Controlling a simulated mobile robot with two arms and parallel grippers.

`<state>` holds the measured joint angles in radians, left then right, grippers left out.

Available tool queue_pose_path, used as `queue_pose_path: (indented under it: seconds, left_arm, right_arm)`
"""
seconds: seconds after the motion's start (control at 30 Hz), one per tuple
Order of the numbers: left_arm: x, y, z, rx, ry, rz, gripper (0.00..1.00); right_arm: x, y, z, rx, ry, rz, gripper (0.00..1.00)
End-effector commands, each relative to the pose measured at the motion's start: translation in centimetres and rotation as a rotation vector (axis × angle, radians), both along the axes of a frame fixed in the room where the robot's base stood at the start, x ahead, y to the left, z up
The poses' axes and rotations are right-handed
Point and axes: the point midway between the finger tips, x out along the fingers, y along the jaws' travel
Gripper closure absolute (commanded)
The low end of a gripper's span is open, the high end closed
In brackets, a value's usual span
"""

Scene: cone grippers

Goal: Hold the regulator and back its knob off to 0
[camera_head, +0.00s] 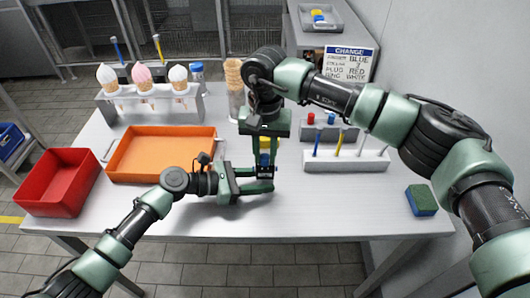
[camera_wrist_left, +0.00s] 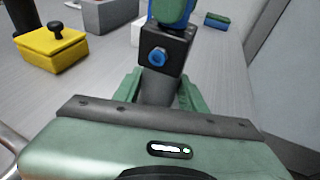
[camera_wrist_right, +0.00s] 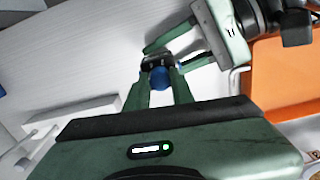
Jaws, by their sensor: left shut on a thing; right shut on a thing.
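The regulator is a small black block (camera_wrist_left: 165,44) with a blue round fitting on its face. In the head view the regulator (camera_head: 265,171) stands above the table front. My left gripper (camera_head: 262,179) comes in from the left and is shut on the block. The regulator's blue knob (camera_wrist_right: 160,78) is on top of the block. My right gripper (camera_head: 266,156) points down from above and is shut on the knob. In the left wrist view the knob is mostly covered by green fingers. I cannot read any knob marking.
An orange tray (camera_head: 118,178) and red bin (camera_head: 62,170) lie left. A cone rack (camera_head: 112,104) stands behind. A white holder (camera_head: 373,160) and a green-blue sponge (camera_head: 421,199) are right. A yellow box with a black knob (camera_wrist_left: 62,48) is behind the regulator. The table front is clear.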

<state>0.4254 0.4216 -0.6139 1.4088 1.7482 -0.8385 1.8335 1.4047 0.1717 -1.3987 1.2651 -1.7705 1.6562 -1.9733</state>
Motion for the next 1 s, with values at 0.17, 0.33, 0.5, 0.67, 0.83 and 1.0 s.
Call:
queue_pose_path:
  seconds: [0.17, 0.33, 0.5, 0.67, 0.83, 1.0]
  left_arm:
    - [0.02, 0.04, -0.02, 0.000, 0.001, 0.001, 0.81]
    - [0.03, 0.05, -0.02, 0.001, 0.001, 0.001, 0.81]
    - [0.03, 0.05, -0.02, 0.001, 0.001, 0.001, 0.81]
    - [0.03, 0.05, -0.03, 0.001, 0.001, 0.001, 0.81]
    - [0.03, 0.05, -0.03, 0.001, 0.001, 0.001, 0.81]
    - [0.03, 0.05, -0.03, 0.001, 0.001, 0.001, 0.81]
  right_arm:
    - [0.05, -0.04, 0.09, -0.001, -0.002, -0.165, 1.00]
    - [0.03, -0.03, 0.05, -0.001, -0.001, -0.327, 1.00]
    - [0.05, -0.03, 0.07, 0.000, -0.001, -0.488, 1.00]
    - [0.03, -0.05, 0.07, -0.001, -0.001, -0.640, 1.00]
    - [0.04, -0.04, 0.08, -0.001, -0.001, -0.801, 1.00]
    - [0.05, -0.03, 0.08, 0.000, -0.001, -0.962, 1.00]
